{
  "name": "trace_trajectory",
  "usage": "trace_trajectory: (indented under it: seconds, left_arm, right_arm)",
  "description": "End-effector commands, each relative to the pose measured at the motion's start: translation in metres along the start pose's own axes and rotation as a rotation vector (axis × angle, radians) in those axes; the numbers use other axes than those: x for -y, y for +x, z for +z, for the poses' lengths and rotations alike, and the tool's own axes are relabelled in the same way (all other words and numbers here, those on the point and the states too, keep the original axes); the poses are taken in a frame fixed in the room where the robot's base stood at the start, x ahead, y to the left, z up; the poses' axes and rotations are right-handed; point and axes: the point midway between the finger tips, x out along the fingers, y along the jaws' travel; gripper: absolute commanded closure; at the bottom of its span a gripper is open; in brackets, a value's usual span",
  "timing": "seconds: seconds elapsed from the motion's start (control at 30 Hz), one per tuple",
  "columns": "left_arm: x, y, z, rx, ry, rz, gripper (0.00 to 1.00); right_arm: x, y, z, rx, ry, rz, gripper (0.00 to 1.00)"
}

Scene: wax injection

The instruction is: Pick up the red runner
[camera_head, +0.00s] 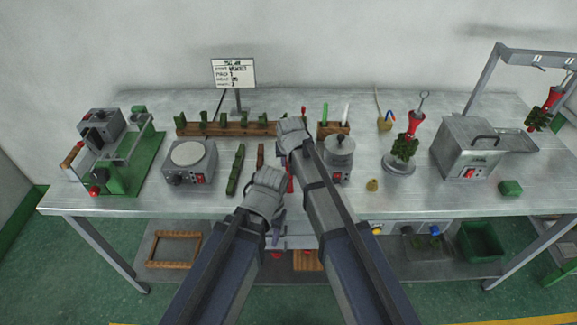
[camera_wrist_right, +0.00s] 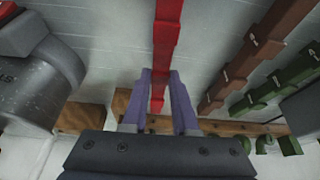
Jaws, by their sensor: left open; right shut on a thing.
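The red runner (camera_wrist_right: 163,40) is a long notched red bar running down from the top of the right wrist view. Its lower end lies between the two purple fingers of my right gripper (camera_wrist_right: 160,100), which is shut on it. In the head view a small part of the red runner (camera_head: 290,183) shows between my arms, and my arm hides the rest. I cannot tell whether it touches the table. My left gripper (camera_head: 275,238) is open and empty, low near the table's front edge.
A brown runner (camera_head: 260,157) and a green runner (camera_head: 236,170) lie left of my right gripper. A wooden rack (camera_head: 225,128) stands behind. A hotplate (camera_head: 190,165) is left, a metal pot (camera_head: 340,150) close right. A red-and-green wax tree (camera_head: 405,148) stands further right.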

Motion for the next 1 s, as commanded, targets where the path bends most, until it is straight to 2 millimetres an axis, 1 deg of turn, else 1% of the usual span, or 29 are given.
trace_trajectory:
  seconds: [0.4,0.57,0.77,1.0]
  left_arm:
    - [0.0,0.0,0.0,0.0,0.0,0.0,0.5]
    - [0.001,-0.006,0.0,0.0,0.0,0.0,0.5]
    - [0.002,-0.024,0.001,0.0,0.0,0.0,0.5]
    - [0.006,-0.061,0.004,0.0,0.0,0.0,0.5]
  right_arm:
    - [0.0,0.0,0.0,0.0,0.0,0.0,1.0]
    - [0.0,-0.005,-0.002,0.0,0.0,0.0,1.0]
    - [0.0,-0.023,-0.009,0.0,0.0,0.0,1.0]
    - [0.0,-0.057,-0.024,0.0,0.0,0.0,1.0]
